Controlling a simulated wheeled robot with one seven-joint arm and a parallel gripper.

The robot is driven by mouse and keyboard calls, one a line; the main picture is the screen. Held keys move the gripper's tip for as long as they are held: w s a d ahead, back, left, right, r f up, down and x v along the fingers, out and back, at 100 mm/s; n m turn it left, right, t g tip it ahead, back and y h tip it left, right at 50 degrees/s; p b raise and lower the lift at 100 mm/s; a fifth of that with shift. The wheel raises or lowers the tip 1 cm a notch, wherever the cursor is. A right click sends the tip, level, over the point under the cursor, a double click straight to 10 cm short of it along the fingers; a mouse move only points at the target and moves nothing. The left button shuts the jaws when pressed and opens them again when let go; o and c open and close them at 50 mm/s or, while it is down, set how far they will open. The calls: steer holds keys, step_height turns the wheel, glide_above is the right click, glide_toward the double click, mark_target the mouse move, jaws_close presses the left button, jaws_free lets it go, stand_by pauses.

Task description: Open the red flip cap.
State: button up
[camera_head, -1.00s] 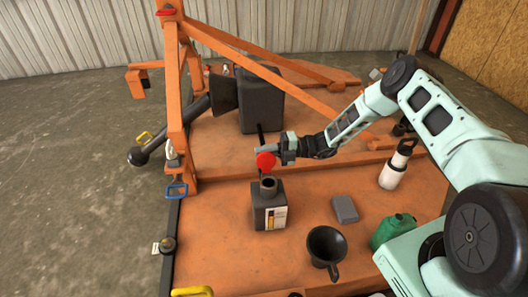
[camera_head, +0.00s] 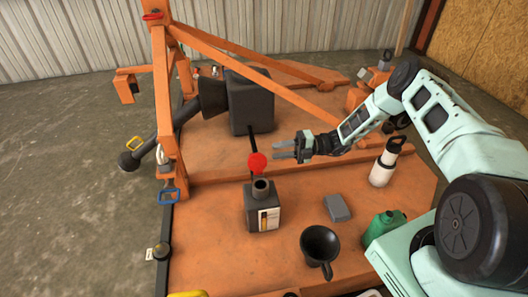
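The red flip cap (camera_head: 257,162) shows as a round red disc just above and behind the neck of a dark grey bottle (camera_head: 255,215) with a pale label. A thin black rod runs up behind the disc; I cannot tell whether they are joined. The bottle's neck opening (camera_head: 261,185) is visible below the disc. My gripper (camera_head: 273,150) is to the right of and slightly above the disc. Its two grey fingers point left and are apart, with nothing between them. The fingertips look clear of the disc.
The orange deck also carries a black funnel (camera_head: 320,246), a grey block (camera_head: 337,208), a green can (camera_head: 383,226) and a white bottle with a black top (camera_head: 384,165). A dark tank (camera_head: 250,105) and orange frame bars (camera_head: 235,60) stand behind.

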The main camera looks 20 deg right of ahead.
steer(key=s+d, duration=0.1)
steer(key=d, duration=0.7)
steer(key=shift+s+d, duration=0.4)
